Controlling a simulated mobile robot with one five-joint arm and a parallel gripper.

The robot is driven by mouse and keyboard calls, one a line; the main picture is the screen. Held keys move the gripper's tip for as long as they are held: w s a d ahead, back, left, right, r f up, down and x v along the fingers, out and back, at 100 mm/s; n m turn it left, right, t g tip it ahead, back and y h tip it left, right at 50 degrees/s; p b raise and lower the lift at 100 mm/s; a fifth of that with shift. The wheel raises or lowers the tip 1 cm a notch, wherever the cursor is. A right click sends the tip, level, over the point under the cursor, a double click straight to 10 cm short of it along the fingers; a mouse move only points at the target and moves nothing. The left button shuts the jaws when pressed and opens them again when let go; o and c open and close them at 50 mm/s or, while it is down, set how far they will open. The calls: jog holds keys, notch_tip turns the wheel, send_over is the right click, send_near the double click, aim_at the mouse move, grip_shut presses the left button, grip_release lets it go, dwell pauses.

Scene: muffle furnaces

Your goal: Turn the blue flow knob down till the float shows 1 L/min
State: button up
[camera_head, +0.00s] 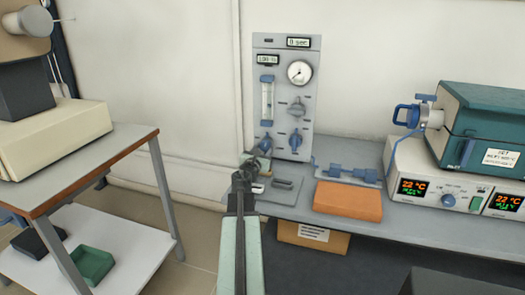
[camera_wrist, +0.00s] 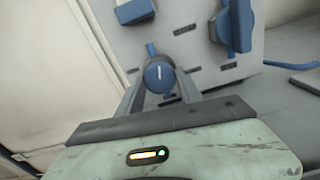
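The grey gas panel (camera_head: 312,85) stands upright on the bench against the wall. Its clear flow tube (camera_head: 266,98) is at the left, with blue end blocks; the float is too small to read. The blue flow knob (camera_head: 265,144) sits below the tube. In the wrist view this knob (camera_wrist: 158,75) is round, with a short white mark pointing nearly straight up. My gripper (camera_wrist: 160,86) is open, its two fingers on either side of the knob. I cannot tell whether they touch it. In the head view my gripper (camera_head: 252,164) is just below and left of the knob.
Another blue knob (camera_head: 295,141) and a grey knob (camera_head: 297,107) are close on the right. A round gauge (camera_head: 300,72) is above.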

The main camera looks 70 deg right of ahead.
jog(key=shift+m, duration=2.9)
jog(key=o, duration=1.4)
jog(key=shift+a, duration=0.1)
